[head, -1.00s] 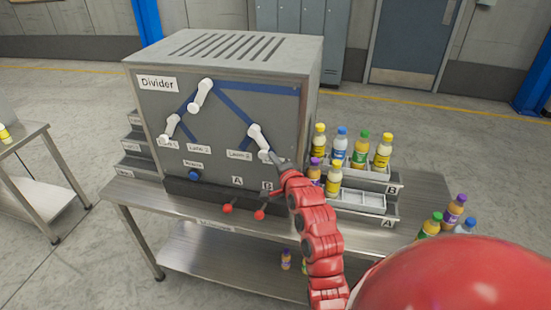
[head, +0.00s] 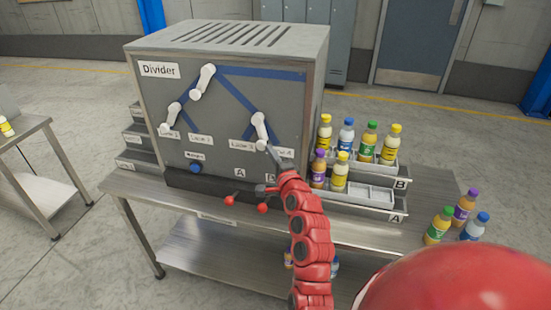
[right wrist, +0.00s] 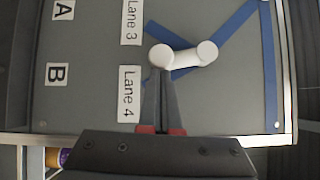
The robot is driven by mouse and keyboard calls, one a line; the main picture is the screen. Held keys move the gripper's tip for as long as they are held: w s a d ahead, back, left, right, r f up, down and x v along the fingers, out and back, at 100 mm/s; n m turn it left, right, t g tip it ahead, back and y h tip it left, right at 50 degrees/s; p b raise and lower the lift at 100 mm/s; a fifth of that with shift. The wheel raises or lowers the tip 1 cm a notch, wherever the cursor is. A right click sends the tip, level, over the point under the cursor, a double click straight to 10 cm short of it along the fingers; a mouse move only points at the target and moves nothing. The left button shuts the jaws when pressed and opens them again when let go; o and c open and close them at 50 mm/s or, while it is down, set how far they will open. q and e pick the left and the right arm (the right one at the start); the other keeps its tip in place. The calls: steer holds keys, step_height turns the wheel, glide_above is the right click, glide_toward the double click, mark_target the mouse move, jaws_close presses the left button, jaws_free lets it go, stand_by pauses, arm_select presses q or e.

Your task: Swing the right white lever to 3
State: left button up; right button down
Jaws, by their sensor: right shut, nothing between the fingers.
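The right white lever (head: 260,131) is on the front of the grey Divider box (head: 230,100). It hangs from its upper pivot and points nearly straight down, between the Lane 3 label (head: 242,146) and the partly hidden Lane 4 label. My right gripper (head: 271,151) is shut and empty, with its tips at the lever's lower end on the Lane 4 side. In the right wrist view, the fingertips (right wrist: 162,74) are against or very close to the round knob of the lever (right wrist: 183,54). My left gripper is not in view.
Two other white levers, upper (head: 202,82) and left (head: 171,118), are on the panel. A blue knob (head: 195,168) and red-tipped levers (head: 230,200) are below. Bottles in trays (head: 370,195) stand right of the box, with more bottles (head: 438,226) at the table's right end.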

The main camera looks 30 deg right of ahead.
steer(key=w+a+f+m+t+h+b, duration=0.2)
steer(key=m+b, duration=0.7)
steer(key=b, duration=0.7)
steer(key=shift+w+a+t+h, duration=0.7)
steer(key=shift+w+a+h, duration=0.5)
steer(key=shift+w, duration=0.4)
